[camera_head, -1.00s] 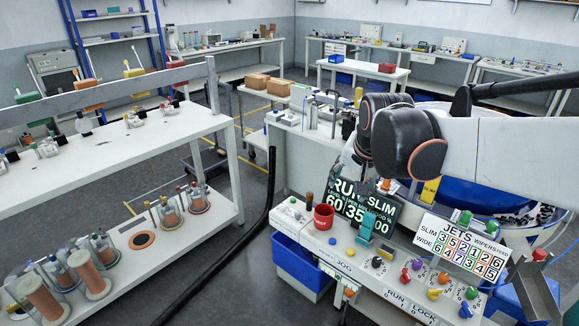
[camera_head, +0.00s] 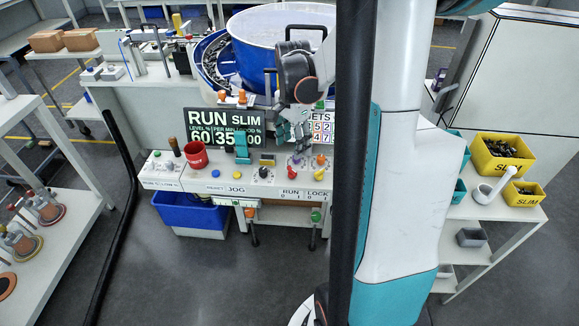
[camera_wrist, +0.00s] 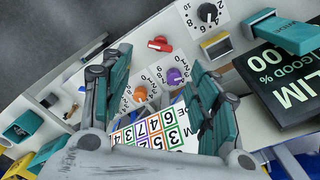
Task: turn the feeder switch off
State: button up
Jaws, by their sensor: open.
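The control panel (camera_head: 225,178) carries several knobs and buttons; I cannot tell which control is the feeder switch, as no readable label names it. In the wrist view a red knob (camera_wrist: 160,45), a purple knob (camera_wrist: 174,76), an orange knob (camera_wrist: 140,93) and a black knob (camera_wrist: 209,14) show on numbered dials or plates. My gripper (camera_wrist: 158,88) is open and empty, its teal fingers on either side of the purple and orange knobs in the picture. In the head view my gripper (camera_head: 296,135) hangs over the panel's right part. My arm hides the panel's right end.
A RUN display (camera_head: 225,127) and a teal block (camera_head: 242,145) stand on the panel, with a red mug (camera_head: 196,155) at left. A number card (camera_wrist: 160,130) lies close behind the fingers. The blue bowl (camera_head: 260,65) is behind; a blue bin (camera_head: 190,212) is below.

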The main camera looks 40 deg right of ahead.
aim_at(292, 169)
notch_tip(292, 169, down, 10)
jog(key=b, duration=0.3)
jog(key=shift+r, duration=0.15)
jog(key=c, duration=1.1)
